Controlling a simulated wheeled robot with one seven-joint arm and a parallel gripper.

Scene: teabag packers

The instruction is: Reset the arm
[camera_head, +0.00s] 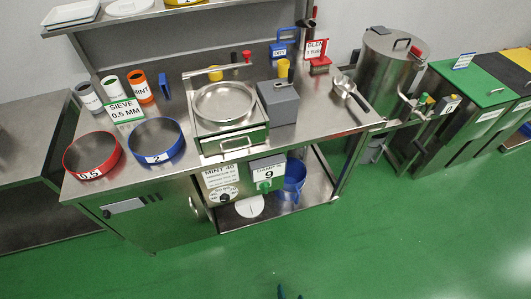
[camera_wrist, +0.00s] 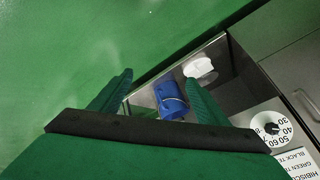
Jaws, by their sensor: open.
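My gripper (camera_wrist: 160,88) shows in the wrist view as two green fingers spread apart in front of a dark bar, with nothing between them. Past the fingers, lower down and apart from them, is a blue jug (camera_wrist: 170,100) on the steel bench's lower shelf. In the head view, the same jug (camera_head: 293,180) stands under the bench. Only a small dark piece, perhaps a part of my gripper, shows at the bottom edge of the head view. The rest of my arm is out of view there.
The steel bench (camera_head: 215,170) holds a red sieve (camera_head: 92,153), a blue sieve (camera_head: 157,141), a round pan (camera_head: 224,104) and a metal scoop (camera_head: 350,95). A control dial (camera_wrist: 270,128) is at right in the wrist view. The green floor (camera_head: 400,235) in front is clear.

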